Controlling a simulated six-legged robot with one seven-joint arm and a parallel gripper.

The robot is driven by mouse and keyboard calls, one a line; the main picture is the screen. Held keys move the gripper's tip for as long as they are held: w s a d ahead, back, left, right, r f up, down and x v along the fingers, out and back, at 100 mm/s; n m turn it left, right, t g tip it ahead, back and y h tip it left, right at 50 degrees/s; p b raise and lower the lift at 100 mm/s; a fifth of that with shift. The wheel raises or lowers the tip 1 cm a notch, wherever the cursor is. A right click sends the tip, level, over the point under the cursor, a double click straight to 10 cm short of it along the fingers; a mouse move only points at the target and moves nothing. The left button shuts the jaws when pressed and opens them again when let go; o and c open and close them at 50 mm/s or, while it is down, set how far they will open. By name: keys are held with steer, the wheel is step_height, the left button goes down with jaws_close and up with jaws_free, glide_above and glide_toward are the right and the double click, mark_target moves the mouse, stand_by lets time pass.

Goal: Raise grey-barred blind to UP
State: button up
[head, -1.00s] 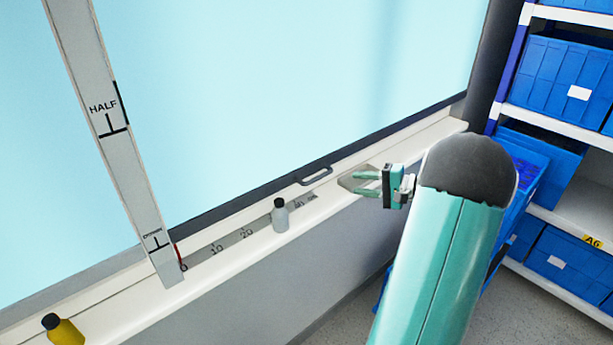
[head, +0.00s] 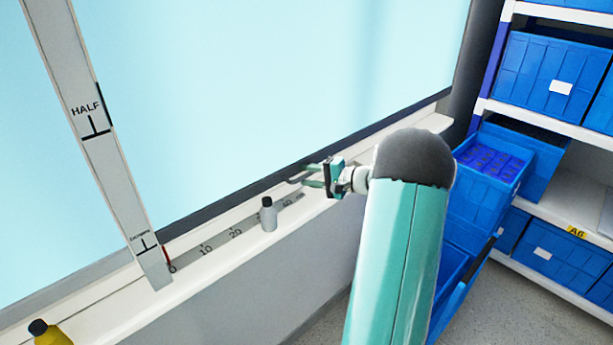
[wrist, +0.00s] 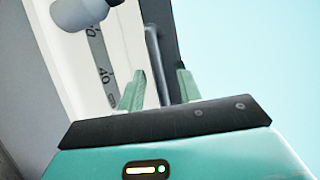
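The blind (head: 240,90) is a large pale blue sheet, lowered to just above the sill, with a dark grey bar (head: 210,208) along its bottom edge. A grey loop handle on the bar shows in the wrist view (wrist: 153,50); in the head view the fingers largely cover it. My gripper (head: 304,174) is at this handle, fingers pointing left. In the wrist view the two green fingers (wrist: 161,78) are apart, with the handle's bar appearing between them. I cannot tell whether they touch it. An upright strip (head: 95,130) at left bears a HALF mark and a lower mark.
A grey bottle (head: 268,215) stands on the white sill (head: 110,318), close left of my gripper. A yellow bottle (head: 50,334) stands at the sill's near left. A ruler (head: 220,243) lies along the sill. Shelves with blue bins (head: 555,75) stand at right.

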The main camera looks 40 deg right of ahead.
steer(key=shift+w+a+f, duration=0.1)
steer(key=shift+w+a, duration=0.1)
steer(key=shift+w, duration=0.25)
jaws_close()
